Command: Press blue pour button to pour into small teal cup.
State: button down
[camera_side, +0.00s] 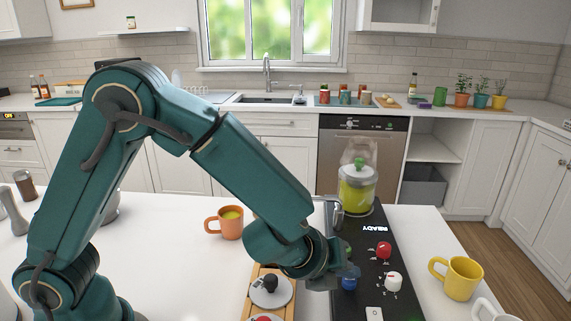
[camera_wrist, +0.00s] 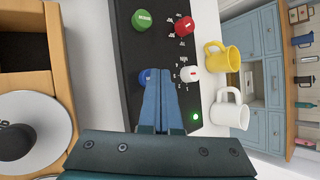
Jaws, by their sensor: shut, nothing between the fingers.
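The blue button (camera_side: 349,283) is on the black control panel (camera_side: 376,262), beside the white knob (camera_side: 393,281). My gripper (camera_side: 346,271) is shut and empty, and its fingertips are right at the blue button. In the wrist view the closed blue fingers (camera_wrist: 170,76) reach over the panel (camera_wrist: 124,42) and partly cover the blue button (camera_wrist: 147,73). I cannot tell whether they touch it. I cannot make out a small teal cup near the machine. A clear jug with yellow-green liquid (camera_side: 357,195) stands at the panel's far end, where the display reads READY.
The red knob (camera_side: 383,250) and green button (camera_wrist: 142,20) are nearby. An orange mug (camera_side: 230,224) with yellow-green liquid stands left. A yellow mug (camera_side: 461,279) and white mug (camera_wrist: 229,113) stand right. A wooden tray (camera_side: 254,291) with a lidded dish lies left of the panel.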

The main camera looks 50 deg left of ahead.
aim_at(346, 283)
jog(key=shift+f, duration=0.55)
dwell(0.4)
jog(key=shift+r, duration=1.25)
jog(key=shift+r, duration=2.5)
